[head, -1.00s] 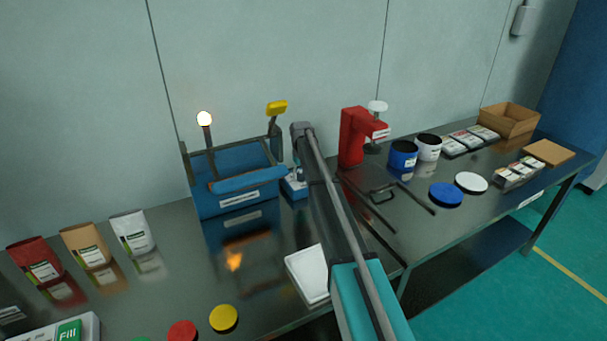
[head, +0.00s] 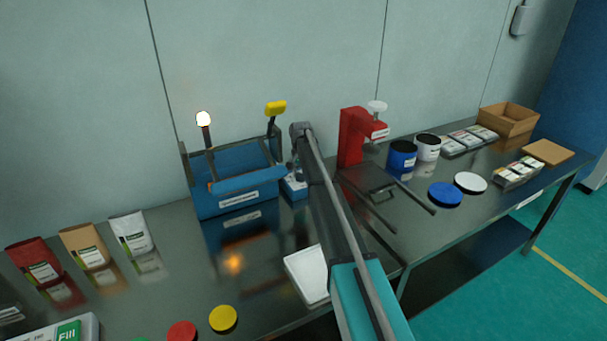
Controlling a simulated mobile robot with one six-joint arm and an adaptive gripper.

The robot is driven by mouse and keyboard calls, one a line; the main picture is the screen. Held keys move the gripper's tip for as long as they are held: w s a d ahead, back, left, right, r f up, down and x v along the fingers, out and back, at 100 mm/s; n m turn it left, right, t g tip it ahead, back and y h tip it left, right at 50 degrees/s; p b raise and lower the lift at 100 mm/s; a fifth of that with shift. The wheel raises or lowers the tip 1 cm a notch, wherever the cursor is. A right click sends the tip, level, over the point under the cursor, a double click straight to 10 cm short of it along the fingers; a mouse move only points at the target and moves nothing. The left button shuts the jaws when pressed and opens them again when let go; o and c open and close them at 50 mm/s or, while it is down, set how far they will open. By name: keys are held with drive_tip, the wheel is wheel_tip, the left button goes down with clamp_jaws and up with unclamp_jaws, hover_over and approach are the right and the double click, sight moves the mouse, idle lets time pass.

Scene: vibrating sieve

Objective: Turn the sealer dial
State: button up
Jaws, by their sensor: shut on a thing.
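The blue sealer (head: 237,197) with a white front label stands against the wall, left of my arm. A small blue-and-white box (head: 294,188) sits at its right side. My gripper (head: 297,172) is down at this small box and appears small and partly hidden by my own arm. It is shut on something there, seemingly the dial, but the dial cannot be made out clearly. A yellow-ended lever (head: 276,108) stands raised at the sealer's back right. A lit round lamp (head: 203,118) stands on a post at its left.
Three pouches (head: 88,247) stand at the left. A white tray (head: 307,274) and coloured lids (head: 223,318) lie on the front of the metal table. Right of my arm are a red press (head: 352,138), tubs (head: 403,158) and a cardboard box (head: 508,119).

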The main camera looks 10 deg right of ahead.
drive_tip(key=shift+w+a+m, duration=0.1)
drive_tip(key=shift+w+m, duration=0.05)
drive_tip(key=shift+m, duration=0.15)
drive_tip(key=o, duration=1.2)
drive_tip(key=shift+f, duration=0.15)
drive_tip(key=shift+c, duration=0.2)
